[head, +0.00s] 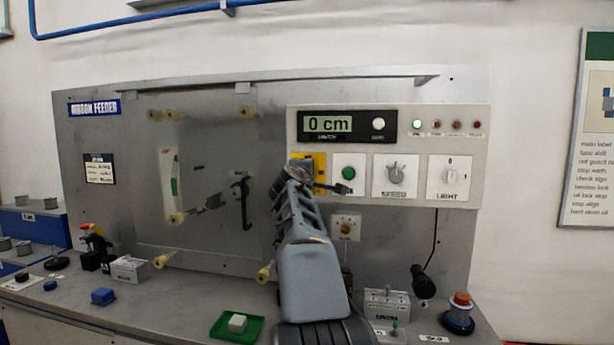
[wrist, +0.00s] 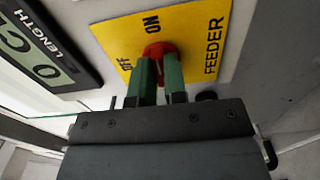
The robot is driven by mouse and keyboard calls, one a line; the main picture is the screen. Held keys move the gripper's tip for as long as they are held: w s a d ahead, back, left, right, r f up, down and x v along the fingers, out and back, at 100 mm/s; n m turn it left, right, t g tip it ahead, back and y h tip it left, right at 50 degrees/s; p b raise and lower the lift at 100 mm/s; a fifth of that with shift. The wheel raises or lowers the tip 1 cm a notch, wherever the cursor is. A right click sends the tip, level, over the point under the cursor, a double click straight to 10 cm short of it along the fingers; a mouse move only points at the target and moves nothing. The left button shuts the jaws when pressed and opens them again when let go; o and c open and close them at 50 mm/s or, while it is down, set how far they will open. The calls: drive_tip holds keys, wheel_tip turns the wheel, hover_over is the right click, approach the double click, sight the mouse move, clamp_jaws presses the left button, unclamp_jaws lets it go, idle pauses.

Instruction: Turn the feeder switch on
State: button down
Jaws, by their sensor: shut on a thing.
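The feeder switch is a red knob (wrist: 160,50) on a yellow plate (wrist: 205,35) marked OFF, ON and FEEDER. In the wrist view my gripper (wrist: 161,72) has its green fingers closed around the red knob. The fingers hide much of the knob, and I cannot tell clearly which mark it points to. In the head view the yellow plate (head: 319,162) shows beside my gripper (head: 301,166), which covers the knob.
The control panel (head: 396,149) carries a length display (head: 332,124) reading 0 cm, a green button (head: 348,173), a speed knob (head: 396,174) and a light switch (head: 449,176). A green tray (head: 219,333) with a pale block and several small items stand on the bench below.

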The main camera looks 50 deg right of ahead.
drive_tip(key=c, duration=1.2)
unclamp_jaws()
drive_tip(key=shift+o, duration=0.2)
drive_tip(key=b+v, duration=0.3)
drive_tip(key=v, duration=1)
drive_tip(key=shift+s+a, duration=0.25)
drive_tip(key=shift+a, duration=0.1)
